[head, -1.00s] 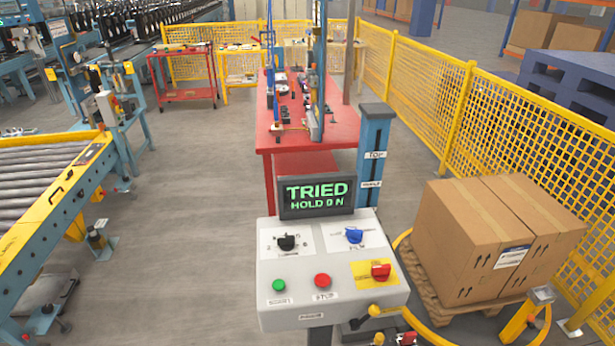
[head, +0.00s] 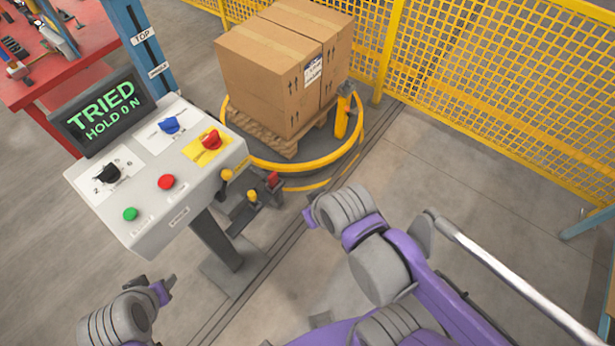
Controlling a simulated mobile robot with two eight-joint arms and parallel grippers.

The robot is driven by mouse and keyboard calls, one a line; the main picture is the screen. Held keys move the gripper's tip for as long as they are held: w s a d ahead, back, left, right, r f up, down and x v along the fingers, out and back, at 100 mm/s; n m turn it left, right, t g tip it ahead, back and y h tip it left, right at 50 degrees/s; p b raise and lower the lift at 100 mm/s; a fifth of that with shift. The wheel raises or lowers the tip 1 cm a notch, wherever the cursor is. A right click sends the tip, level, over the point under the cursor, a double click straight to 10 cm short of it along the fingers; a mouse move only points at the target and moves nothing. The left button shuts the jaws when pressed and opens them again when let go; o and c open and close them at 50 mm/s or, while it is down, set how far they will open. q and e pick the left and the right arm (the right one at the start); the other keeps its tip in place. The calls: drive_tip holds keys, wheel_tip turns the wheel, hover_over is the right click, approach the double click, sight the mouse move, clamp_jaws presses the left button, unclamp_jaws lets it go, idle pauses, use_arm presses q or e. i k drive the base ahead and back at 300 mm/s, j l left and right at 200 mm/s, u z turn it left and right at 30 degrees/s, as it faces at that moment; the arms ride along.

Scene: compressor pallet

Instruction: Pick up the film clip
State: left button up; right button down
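I cannot make out a film clip for certain in the head view. A yellow post (head: 342,115) with a grey top stands at the right of the turntable ring; small parts on it are too small to tell. My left gripper (head: 168,286) is low at the left, below the control box and apart from it. My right gripper (head: 309,217) is in front of the turntable, over the floor, touching nothing that I can see. The fingers of both are too small or turned away to show whether they are open.
Cartons (head: 270,65) stand on a wooden pallet (head: 262,134) inside the yellow turntable ring (head: 300,163). The control box (head: 150,185), reading "TRIED HOLD ON", stands at the left on a dark post. A yellow mesh fence (head: 480,85) runs behind. A red table (head: 85,35) is at the upper left.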

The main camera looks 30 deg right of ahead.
sight(273, 179)
drive_tip(key=z, duration=0.6)
drive_tip(key=i+l+u, duration=0.3)
drive_tip(key=l, duration=0.4)
drive_tip(key=l+u, duration=0.25)
drive_tip(key=l, duration=0.45)
drive_tip(key=l+u, duration=0.3)
drive_tip(key=l, duration=0.5)
